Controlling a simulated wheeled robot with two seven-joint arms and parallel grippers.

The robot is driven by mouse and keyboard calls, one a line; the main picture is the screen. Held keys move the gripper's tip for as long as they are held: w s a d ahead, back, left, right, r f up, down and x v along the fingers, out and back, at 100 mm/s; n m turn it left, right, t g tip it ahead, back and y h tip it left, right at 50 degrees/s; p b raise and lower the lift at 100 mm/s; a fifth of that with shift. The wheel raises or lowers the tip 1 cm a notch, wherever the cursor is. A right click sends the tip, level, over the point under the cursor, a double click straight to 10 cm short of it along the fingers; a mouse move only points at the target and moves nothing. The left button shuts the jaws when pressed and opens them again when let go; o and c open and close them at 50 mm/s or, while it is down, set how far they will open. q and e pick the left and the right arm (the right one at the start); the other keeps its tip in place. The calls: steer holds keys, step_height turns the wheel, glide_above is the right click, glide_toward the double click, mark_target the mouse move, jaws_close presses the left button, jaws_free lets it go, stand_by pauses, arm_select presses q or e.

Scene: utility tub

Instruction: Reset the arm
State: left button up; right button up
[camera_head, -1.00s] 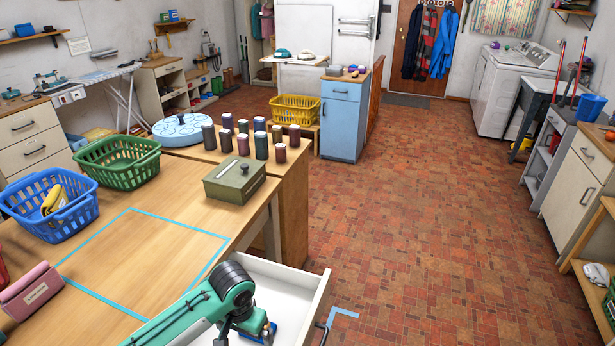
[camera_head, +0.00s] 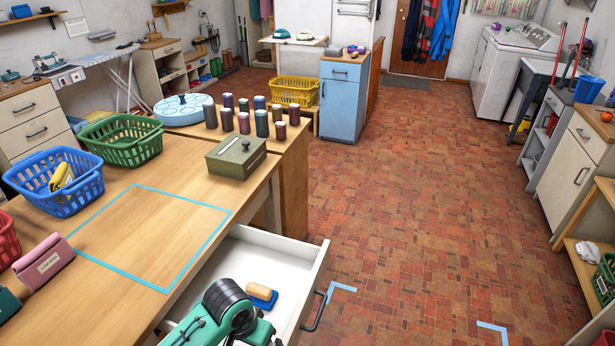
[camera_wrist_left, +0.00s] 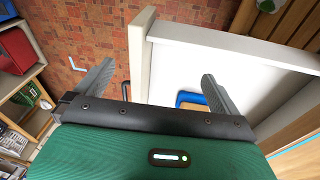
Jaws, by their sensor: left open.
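My left arm comes in at the bottom of the head view, over the near side of the open white drawer (camera_head: 273,250). My left gripper (camera_wrist_left: 157,85) shows in the wrist view with its two grey fingers spread wide and nothing between them. In that view one finger is beyond the drawer's front and the other is over its inside. A blue item with a tan top (camera_head: 262,296) lies in the drawer, and part of it shows near one finger in the wrist view (camera_wrist_left: 190,100). My right gripper is in neither view.
The wooden table (camera_head: 120,200) carries a blue basket (camera_head: 60,190), a green basket (camera_head: 122,148), an olive box (camera_head: 235,158) and a pink pouch (camera_head: 44,262). Its blue-taped square (camera_head: 210,237) is empty. The brick floor (camera_head: 420,200) to the right is open.

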arm_select(q)
steer(key=s+a+r+n+t+y, duration=0.1)
steer(key=s+a, duration=0.5)
steer(key=s, duration=0.2)
steer(key=s+a+n+t, duration=0.2)
steer(key=s+a, duration=0.3)
steer(key=s, duration=0.4)
step_height(320, 180, down, 31)
steer(key=g, duration=0.2)
steer(key=s+a+f, duration=0.2)
steer(key=s+f, duration=0.7)
steer(key=s, duration=0.1)
steer(key=s+a+f+g, duration=0.1)
steer(key=s+a+f, duration=0.1)
steer(key=s+f, duration=0.7)
steer(key=shift+s+f+m+y, duration=0.35)
steer(key=shift+f+m+y, duration=0.05)
steer(key=shift+f, duration=0.4)
steer(key=shift+d, duration=0.1)
